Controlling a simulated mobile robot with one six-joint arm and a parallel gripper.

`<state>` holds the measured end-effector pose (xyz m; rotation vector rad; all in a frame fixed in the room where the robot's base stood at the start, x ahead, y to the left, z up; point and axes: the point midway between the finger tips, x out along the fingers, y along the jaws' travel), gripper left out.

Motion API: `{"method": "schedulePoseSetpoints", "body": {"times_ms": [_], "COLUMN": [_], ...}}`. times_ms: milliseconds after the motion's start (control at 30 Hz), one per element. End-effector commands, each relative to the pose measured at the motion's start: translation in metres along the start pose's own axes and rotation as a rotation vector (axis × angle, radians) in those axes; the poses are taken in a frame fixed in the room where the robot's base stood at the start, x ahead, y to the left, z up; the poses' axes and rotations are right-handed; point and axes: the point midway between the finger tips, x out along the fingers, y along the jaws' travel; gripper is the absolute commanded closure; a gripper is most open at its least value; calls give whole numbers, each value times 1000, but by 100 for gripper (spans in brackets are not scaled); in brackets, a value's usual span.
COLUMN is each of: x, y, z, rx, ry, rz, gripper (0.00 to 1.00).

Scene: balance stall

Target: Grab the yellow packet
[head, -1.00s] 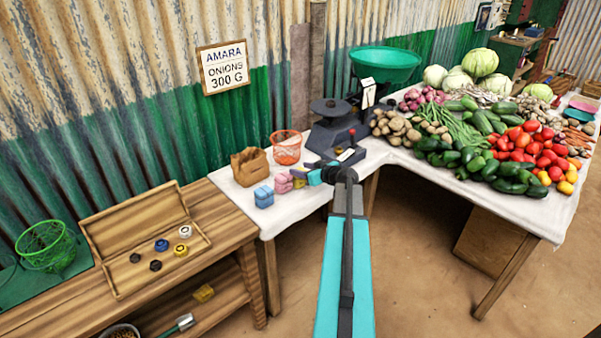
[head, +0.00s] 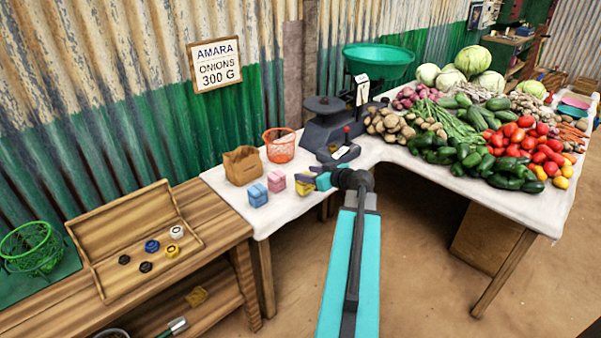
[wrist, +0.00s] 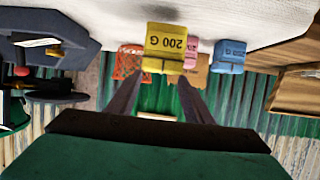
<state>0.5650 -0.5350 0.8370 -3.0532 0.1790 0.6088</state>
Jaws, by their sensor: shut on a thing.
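The yellow packet (head: 305,189), labelled 200 G, is at the front of the white-covered table, right of the pink packet. It shows large in the wrist view (wrist: 166,42), at the ends of my fingers. My gripper (head: 313,180) is shut on it; the two fingers also show in the wrist view (wrist: 160,85). The fingers partly hide the packet in the head view. I cannot tell whether its base touches the cloth. The pink packet (head: 276,181) and blue packet (head: 257,195), labelled 250 G in the wrist view (wrist: 229,54), stand to its left.
A brown paper bag (head: 242,167) and an orange basket (head: 279,147) stand behind the packets. A dark scale (head: 335,132) with a green pan (head: 379,60) stands behind my gripper. Vegetables fill the table to the right. A wooden weight box (head: 190,243) lies left.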

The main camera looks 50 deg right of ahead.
Motion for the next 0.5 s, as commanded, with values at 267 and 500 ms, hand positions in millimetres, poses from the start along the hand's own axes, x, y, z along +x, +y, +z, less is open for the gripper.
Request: {"method": "schedulePoseSetpoints", "body": {"times_ms": [267, 500], "x": [-40, -59], "y": [-10, -14], "z": [12, 18], "rx": [0, 0], "ry": [2, 2], "rz": [2, 1], "gripper": [80, 80]}}
